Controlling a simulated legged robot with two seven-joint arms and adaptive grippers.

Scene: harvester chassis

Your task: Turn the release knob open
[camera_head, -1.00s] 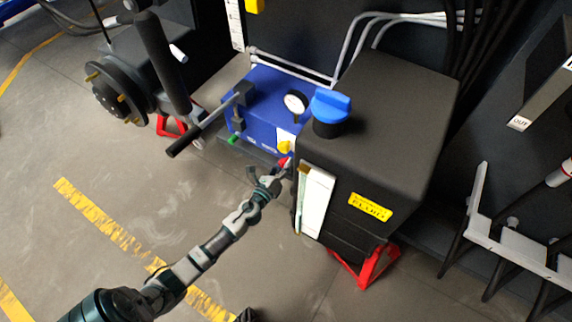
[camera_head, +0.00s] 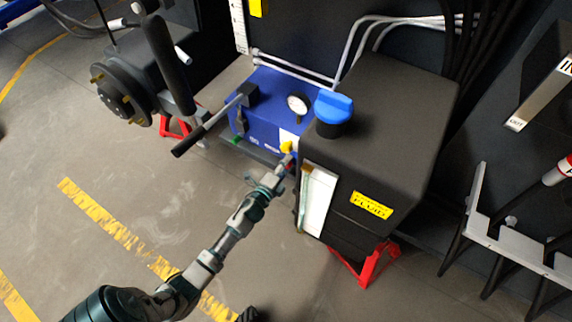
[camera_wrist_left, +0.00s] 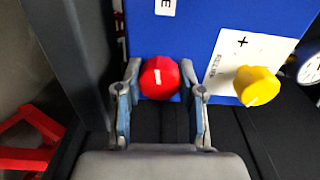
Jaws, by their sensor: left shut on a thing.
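A round red knob (camera_wrist_left: 159,78) with a white mark sits low on the front of the blue unit (camera_head: 268,108). In the left wrist view my left gripper (camera_wrist_left: 161,72) has one finger on each side of the red knob and is shut on it. In the head view my left gripper (camera_head: 281,166) reaches the lower right corner of the blue unit and hides most of the red knob. A yellow knob (camera_wrist_left: 257,86) on a white label is to the right of the red one; it also shows in the head view (camera_head: 287,147). My right gripper is not in view.
A black tank (camera_head: 385,105) with a blue cap (camera_head: 333,108) stands close on the right. A lever with a black grip (camera_head: 188,140) sticks out left of the blue unit. Red stands (camera_head: 368,266) are under the chassis. The floor in front is open.

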